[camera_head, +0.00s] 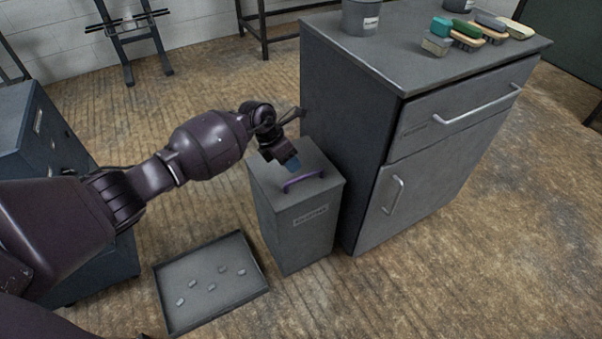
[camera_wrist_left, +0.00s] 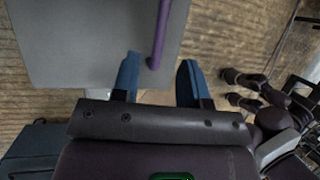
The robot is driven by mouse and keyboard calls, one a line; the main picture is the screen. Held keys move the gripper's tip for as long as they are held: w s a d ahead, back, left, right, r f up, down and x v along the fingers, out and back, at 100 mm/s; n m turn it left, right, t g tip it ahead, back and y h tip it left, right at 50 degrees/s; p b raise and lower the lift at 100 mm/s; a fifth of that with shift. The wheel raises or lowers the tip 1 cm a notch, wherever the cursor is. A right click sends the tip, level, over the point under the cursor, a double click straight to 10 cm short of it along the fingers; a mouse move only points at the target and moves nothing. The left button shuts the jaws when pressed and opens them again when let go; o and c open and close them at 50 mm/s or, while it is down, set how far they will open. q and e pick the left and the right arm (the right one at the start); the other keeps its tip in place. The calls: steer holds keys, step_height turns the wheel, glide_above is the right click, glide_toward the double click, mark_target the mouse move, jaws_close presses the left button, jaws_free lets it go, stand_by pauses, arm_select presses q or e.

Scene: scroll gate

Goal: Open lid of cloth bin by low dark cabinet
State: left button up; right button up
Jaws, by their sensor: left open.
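The grey cloth bin (camera_head: 300,232) stands upright on the floor, close beside the left side of the low dark cabinet. It has a label on its front. Its flat lid (camera_head: 322,168) lies closed and carries a purple arched handle (camera_head: 303,180). My left gripper (camera_head: 291,163) is just above the lid, near the back end of the handle. In the left wrist view, its two blue fingers (camera_wrist_left: 160,72) are spread apart, with the purple handle (camera_wrist_left: 160,35) reaching toward the gap between them. Whether they touch it cannot be told. My right gripper is not in view.
The dark cabinet (camera_head: 345,130) stands close on the bin's right, with brushes and blocks (camera_head: 466,33) and a grey pot (camera_head: 360,16) on top. A shallow tray (camera_head: 176,322) with several small pieces lies left of the bin. Another dark cabinet (camera_head: 60,140) stands at left.

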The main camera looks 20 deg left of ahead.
mark_target(301, 176)
arm_select(q)
steer(key=b+x, duration=0.1)
steer(key=x, duration=0.4)
steer(key=shift+f, duration=0.3)
steer(key=shift+w+d+f+b, duration=0.1)
steer(key=shift+d+f+b, duration=0.1)
steer(key=shift+f+b, duration=0.1)
steer(key=shift+r, duration=0.1)
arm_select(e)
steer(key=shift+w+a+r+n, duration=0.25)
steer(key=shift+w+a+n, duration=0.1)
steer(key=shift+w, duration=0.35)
arm_select(q)
steer(key=shift+c, duration=0.4)
jaws_close()
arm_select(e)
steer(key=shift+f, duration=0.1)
